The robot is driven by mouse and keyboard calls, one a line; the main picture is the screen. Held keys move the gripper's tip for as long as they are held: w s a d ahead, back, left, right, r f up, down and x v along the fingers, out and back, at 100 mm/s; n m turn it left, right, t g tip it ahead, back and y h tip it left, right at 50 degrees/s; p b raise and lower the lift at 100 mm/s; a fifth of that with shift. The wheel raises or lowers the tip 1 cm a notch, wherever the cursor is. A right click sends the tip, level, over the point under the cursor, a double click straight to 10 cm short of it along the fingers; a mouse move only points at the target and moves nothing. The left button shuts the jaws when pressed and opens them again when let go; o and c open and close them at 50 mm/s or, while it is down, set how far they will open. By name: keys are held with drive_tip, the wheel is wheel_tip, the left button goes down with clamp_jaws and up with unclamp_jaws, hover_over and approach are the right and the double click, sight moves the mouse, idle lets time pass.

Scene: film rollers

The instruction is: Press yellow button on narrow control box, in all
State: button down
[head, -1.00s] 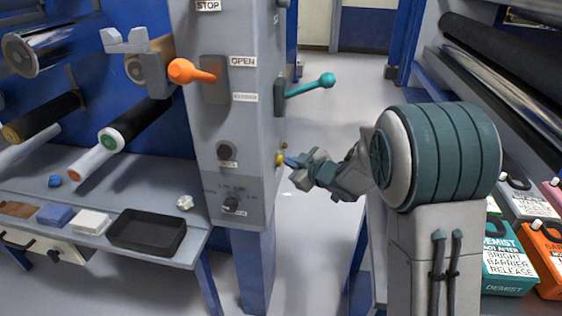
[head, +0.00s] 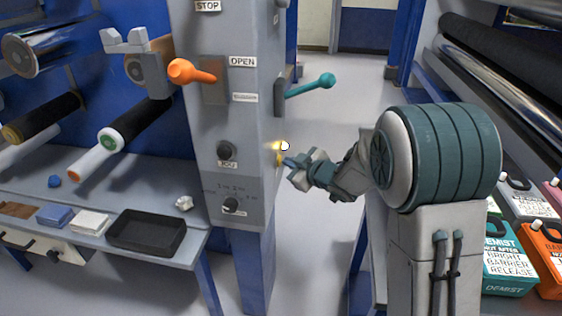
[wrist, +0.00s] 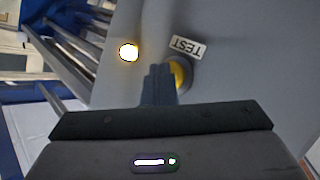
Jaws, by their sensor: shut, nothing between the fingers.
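The narrow grey control box (head: 236,120) stands upright at the centre of the head view, and its side face fills much of the wrist view (wrist: 240,70). The yellow button (wrist: 180,74) sits on that side face beside a TEST label (wrist: 187,46). My gripper (wrist: 160,80) is shut and empty, with its fingertips at the button and covering part of it; I cannot tell how far the button is pressed in. In the head view my gripper (head: 286,162) reaches the box's right side. A lamp (wrist: 128,52) near the button glows yellow-white.
A teal lever (head: 312,87) sticks out of the box's right side above my gripper. An orange lever (head: 190,72) is on its front. A shelf with a black tray (head: 146,233) is at left. Open floor lies behind my gripper.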

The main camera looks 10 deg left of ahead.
drive_tip(key=shift+d, duration=0.65)
drive_tip(key=shift+d, duration=0.1)
drive_tip(key=shift+s+d+p, duration=0.15)
drive_tip(key=shift+d+p, duration=0.5)
drive_tip(key=shift+d, duration=1.8)
drive_tip(key=s+d+r+m+h+p, duration=0.4)
drive_tip(key=d+r+m+h+p, duration=0.15)
drive_tip(key=d+r, duration=0.3)
drive_tip(key=s+d+r+m+h+p, duration=0.45)
drive_tip(key=d+r+p, duration=0.25)
drive_tip(key=r, duration=0.2)
drive_tip(key=s+r+m+g+p, duration=0.2)
drive_tip(key=s+r+g+p, duration=0.1)
drive_tip(key=s, duration=0.9)
drive_tip(key=s+r+m+g+p, duration=0.2)
drive_tip(key=s+r+g+p, duration=0.2)
drive_tip(key=s+p, duration=0.3)
drive_tip(key=s+r, duration=0.1)
drive_tip(key=s, duration=0.4)
drive_tip(key=shift+s+d+m+g, duration=0.15)
drive_tip(key=shift+d+m+g, duration=0.05)
drive_tip(key=shift+m+g, duration=0.1)
